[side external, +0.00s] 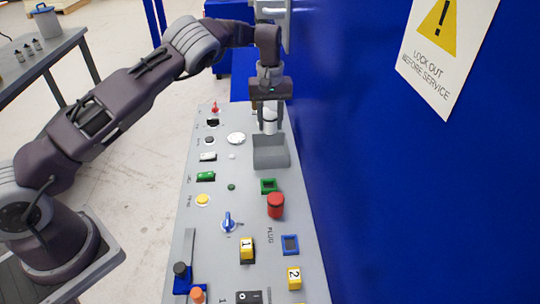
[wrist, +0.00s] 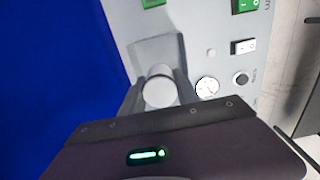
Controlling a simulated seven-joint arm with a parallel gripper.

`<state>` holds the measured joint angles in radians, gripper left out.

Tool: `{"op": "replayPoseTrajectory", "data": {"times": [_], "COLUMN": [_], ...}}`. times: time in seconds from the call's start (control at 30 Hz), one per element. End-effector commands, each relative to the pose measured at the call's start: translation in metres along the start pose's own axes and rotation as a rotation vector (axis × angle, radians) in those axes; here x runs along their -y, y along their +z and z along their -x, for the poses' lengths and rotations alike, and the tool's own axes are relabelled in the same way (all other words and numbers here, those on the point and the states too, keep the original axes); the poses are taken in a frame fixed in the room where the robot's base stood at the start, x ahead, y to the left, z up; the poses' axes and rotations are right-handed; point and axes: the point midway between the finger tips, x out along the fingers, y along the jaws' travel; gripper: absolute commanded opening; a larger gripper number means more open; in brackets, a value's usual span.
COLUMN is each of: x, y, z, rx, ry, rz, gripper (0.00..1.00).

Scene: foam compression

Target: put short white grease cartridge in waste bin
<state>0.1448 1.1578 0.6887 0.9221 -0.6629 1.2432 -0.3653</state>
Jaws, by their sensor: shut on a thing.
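My gripper (side external: 269,118) is shut on the short white grease cartridge (side external: 270,124), which is upright between the fingers. In the wrist view the cartridge (wrist: 160,90) shows as a pale round end between the two fingers. The grey waste bin (side external: 270,153) stands on the panel just below and in front of the gripper in the side view. In the wrist view the bin (wrist: 158,50) lies just beyond the cartridge. I cannot tell whether the cartridge's lower end is over the bin's opening.
A blue wall (side external: 400,190) stands close along the right side.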

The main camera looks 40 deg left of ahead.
Motion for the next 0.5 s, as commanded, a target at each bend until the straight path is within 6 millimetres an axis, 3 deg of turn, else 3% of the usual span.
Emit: {"op": "replayPoseTrajectory", "data": {"times": [0.1, 0.5], "x": [0.000, 0.001], "y": [0.001, 0.000], "z": [-0.031, -0.090], "rx": [0.004, 0.000], "ry": [-0.004, -0.002], "rz": [-0.003, -0.001], "gripper": [0.00, 0.00]}}
